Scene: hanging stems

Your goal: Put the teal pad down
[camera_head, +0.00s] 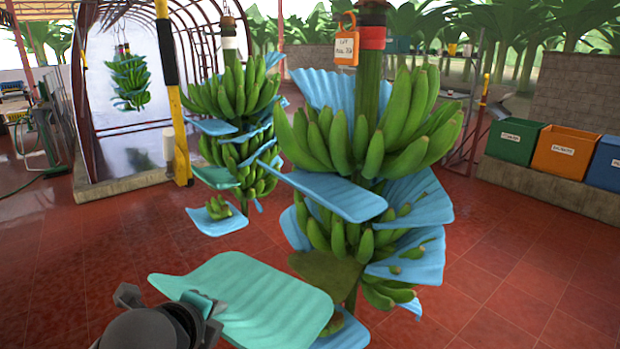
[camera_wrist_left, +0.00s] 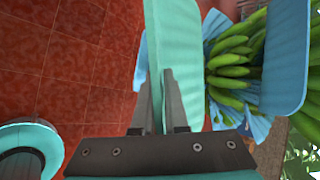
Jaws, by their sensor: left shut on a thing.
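The teal pad (camera_head: 262,303) is a slightly curved, ribbed sheet at the bottom centre of the head view, in front of the near banana bunch (camera_head: 345,140). My left gripper (camera_head: 207,304) is at the pad's left end. In the left wrist view the two fingers of the left gripper (camera_wrist_left: 160,100) are shut on the teal pad (camera_wrist_left: 176,45), which stretches away from them, held clear of the floor. In that view the bunch and its blue pads are just right of the pad. My right gripper is not in view.
Blue pads (camera_head: 335,194) stick out between the near bunch's hands. A second bunch (camera_head: 235,95) hangs behind, left. A yellow post (camera_head: 172,100) stands at left. Green, orange (camera_head: 567,150) and blue bins stand at right. Red tiled floor (camera_head: 500,270) is open at right.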

